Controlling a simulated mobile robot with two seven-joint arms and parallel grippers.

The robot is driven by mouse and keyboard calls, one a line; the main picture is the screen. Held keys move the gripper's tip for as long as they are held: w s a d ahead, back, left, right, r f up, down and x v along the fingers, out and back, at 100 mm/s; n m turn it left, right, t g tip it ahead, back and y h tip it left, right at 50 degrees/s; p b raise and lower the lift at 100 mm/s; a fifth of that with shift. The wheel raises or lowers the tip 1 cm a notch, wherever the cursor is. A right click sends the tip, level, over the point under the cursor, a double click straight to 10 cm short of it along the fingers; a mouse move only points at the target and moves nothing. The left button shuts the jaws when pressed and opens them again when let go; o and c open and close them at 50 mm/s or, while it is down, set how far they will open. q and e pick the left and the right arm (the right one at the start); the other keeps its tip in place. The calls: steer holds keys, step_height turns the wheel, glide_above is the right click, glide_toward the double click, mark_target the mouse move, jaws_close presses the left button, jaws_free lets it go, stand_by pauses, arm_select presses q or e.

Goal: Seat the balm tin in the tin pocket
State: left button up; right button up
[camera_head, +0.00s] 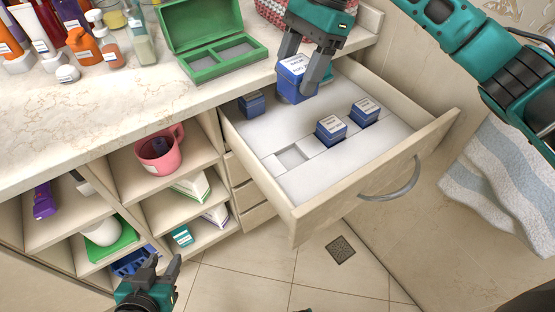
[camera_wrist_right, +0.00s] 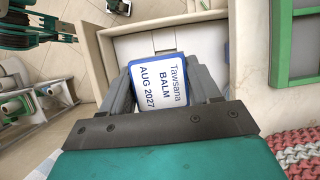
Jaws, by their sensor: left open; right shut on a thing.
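The balm tin (camera_head: 291,84) is a blue box with a white top label. My right gripper (camera_head: 296,78) is shut on it and holds it over the back part of the open drawer. In the right wrist view the balm tin (camera_wrist_right: 160,84) sits between both fingers, and its label reads "Tawsana BALM AUG 2027". An empty square pocket (camera_head: 292,156) shows in the drawer's white insert, near the front left. My left gripper (camera_head: 161,268) is open and empty, low in front of the shelves.
The drawer (camera_head: 352,176) also holds two blue tins (camera_head: 331,130) (camera_head: 365,111) in the insert and another blue box (camera_head: 252,104) at the back left. A green open case (camera_head: 222,62) and bottles stand on the counter. Cubbies with a pink mug (camera_head: 158,152) lie left of the drawer.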

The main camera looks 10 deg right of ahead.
steer(key=shift+a+f, duration=0.1)
steer(key=shift+f, duration=0.15)
step_height(320, 180, down, 20)
steer(key=shift+w+r, duration=0.1)
steer(key=shift+r, duration=0.15)
steer(key=shift+f+b, duration=0.1)
steer(key=shift+b, duration=0.25)
steer(key=shift+f, duration=0.15)
steer(key=o, duration=1.1)
steer(key=v, duration=1.2)
steer(key=shift+r, duration=0.3)
steer(key=shift+f, duration=0.1)
